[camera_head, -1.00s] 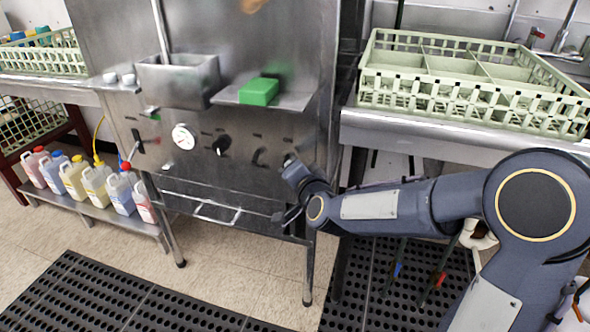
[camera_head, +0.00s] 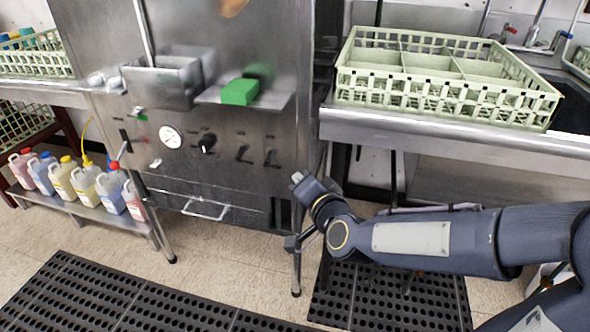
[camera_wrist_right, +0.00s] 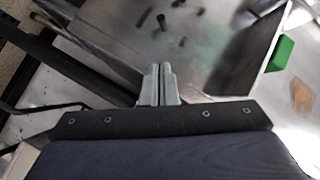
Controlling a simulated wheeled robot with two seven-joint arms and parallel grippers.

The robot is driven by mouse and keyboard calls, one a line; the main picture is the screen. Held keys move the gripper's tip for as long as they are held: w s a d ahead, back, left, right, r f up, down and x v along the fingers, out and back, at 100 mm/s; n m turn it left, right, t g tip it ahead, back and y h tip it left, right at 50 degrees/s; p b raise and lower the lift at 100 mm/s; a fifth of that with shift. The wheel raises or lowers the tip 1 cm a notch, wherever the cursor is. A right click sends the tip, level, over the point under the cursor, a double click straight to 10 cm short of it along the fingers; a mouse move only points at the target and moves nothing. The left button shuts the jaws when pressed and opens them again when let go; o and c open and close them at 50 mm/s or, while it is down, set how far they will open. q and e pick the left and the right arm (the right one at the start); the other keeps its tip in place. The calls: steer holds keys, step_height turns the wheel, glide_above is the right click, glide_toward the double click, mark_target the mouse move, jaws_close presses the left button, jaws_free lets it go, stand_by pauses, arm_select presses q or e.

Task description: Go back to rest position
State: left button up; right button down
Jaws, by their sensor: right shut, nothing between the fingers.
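My right arm comes in from the right in the head view. My right gripper (camera_head: 297,181) is in front of the lower right part of the steel dish machine (camera_head: 255,135). In the right wrist view the two grey fingers of this gripper (camera_wrist_right: 160,84) are pressed together with nothing between them. The machine's steel front and black knobs show beyond the fingertips. My left gripper is not in either view.
A green block (camera_head: 239,92) lies on the machine's small shelf. A pale green rack (camera_head: 445,98) stands on the steel counter (camera_head: 450,132) at right. Several jugs (camera_head: 85,183) stand on a low shelf at left. Black mats (camera_head: 110,300) cover part of the floor.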

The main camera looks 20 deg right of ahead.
steer(key=shift+s, duration=0.35)
steer(key=s+d+f+n+g+y, duration=0.1)
steer(key=s+f+n+g+y, duration=0.25)
steer(key=s, duration=0.85)
steer(key=s+f+n+g+h, duration=0.1)
steer(key=s+f+n+g, duration=0.35)
steer(key=s, duration=0.75)
step_height(320, 180, up, 27)
steer(key=n+g+p, duration=0.1)
steer(key=p, duration=2.5)
steer(key=shift+s+r+g, duration=0.2)
steer(key=shift+s+g, duration=0.05)
steer(key=shift+g, duration=0.15)
steer(key=shift+d+y, duration=0.1)
steer(key=shift+y, duration=0.15)
